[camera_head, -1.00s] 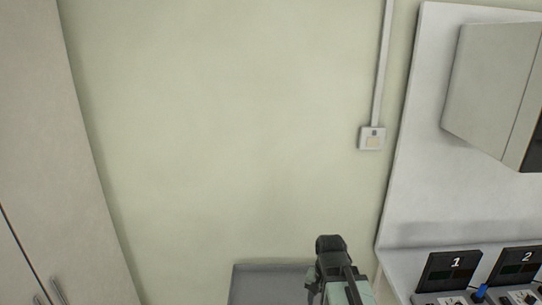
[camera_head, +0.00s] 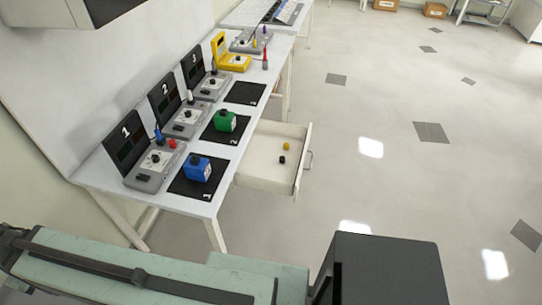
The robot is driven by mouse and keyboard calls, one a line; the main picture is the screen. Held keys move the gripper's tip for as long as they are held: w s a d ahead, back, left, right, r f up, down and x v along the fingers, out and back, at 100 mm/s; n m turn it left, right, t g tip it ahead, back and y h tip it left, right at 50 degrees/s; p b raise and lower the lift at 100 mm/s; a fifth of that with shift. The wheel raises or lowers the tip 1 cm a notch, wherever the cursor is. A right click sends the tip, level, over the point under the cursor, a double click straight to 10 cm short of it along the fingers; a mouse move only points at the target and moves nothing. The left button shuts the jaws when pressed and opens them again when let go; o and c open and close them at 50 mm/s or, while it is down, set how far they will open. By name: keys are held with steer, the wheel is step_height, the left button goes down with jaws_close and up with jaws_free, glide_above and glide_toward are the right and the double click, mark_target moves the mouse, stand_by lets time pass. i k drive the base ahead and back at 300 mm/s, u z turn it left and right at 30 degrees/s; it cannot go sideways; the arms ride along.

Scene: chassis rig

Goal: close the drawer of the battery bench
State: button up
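The battery bench (camera_head: 199,205) is a white table running from the lower left to the upper middle. Its white drawer (camera_head: 262,178) stands pulled out on the right side, with a metal handle (camera_head: 310,160) on its front. Two small round items, one yellow (camera_head: 287,146) and one black (camera_head: 282,159), lie in the drawer. My arm crosses the bottom of the view. Its dark end (camera_head: 385,268) is at the lower right, apart from the drawer and nearer the camera. The fingertips cannot be made out.
On the bench are numbered stations, a blue battery (camera_head: 197,167) and a green battery (camera_head: 225,120) on black mats, and a yellow meter (camera_head: 232,54). Open floor (camera_head: 400,190) lies right of the drawer. Cardboard boxes (camera_head: 435,10) sit far off.

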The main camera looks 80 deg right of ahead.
mark_target(259, 168)
steer(key=u, duration=0.6)
steer(key=k, duration=1.95)
steer(key=z, duration=2.3)
steer(key=i, duration=1.05)
steer(key=u, duration=0.85)
steer(key=k, duration=0.35)
steer(key=z, duration=0.05)
